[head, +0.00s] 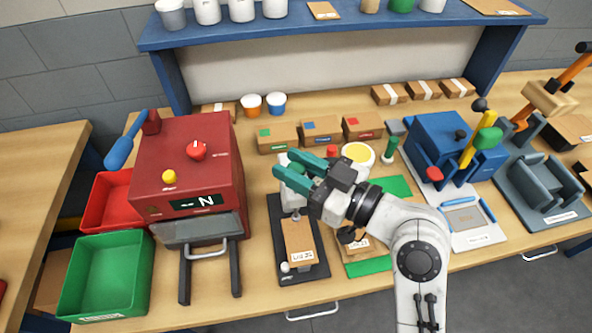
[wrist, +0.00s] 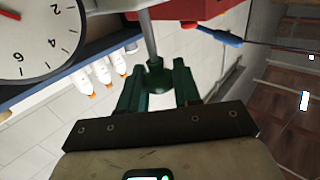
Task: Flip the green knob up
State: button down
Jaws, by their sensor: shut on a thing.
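The green knob (wrist: 156,77) is a dark green ball on the end of a metal rod in the wrist view. It sits between the two green fingers of my gripper (wrist: 158,90), which are shut on it. In the head view, my gripper (head: 290,167) is above a small press on a black base (head: 289,268) at the middle of the bench, with its fingers pointing left. A brown cardboard piece (head: 299,240) lies on that base. The knob is mostly hidden by the fingers in the head view.
A red machine (head: 187,165) stands left, with a green bin (head: 106,275) in front. Boxes (head: 321,131) line the back. A yellow-topped white tub (head: 357,154) is close behind my arm.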

jog(key=shift+r, duration=0.9)
jog(key=c, duration=0.9)
grip_release()
jog(key=shift+o, duration=0.2)
jog(key=shift+s+d, duration=0.1)
jog(key=shift+d, duration=0.1)
jog(key=b+v, duration=0.3)
jog(key=v, duration=0.7)
jog(key=shift+d, duration=0.2)
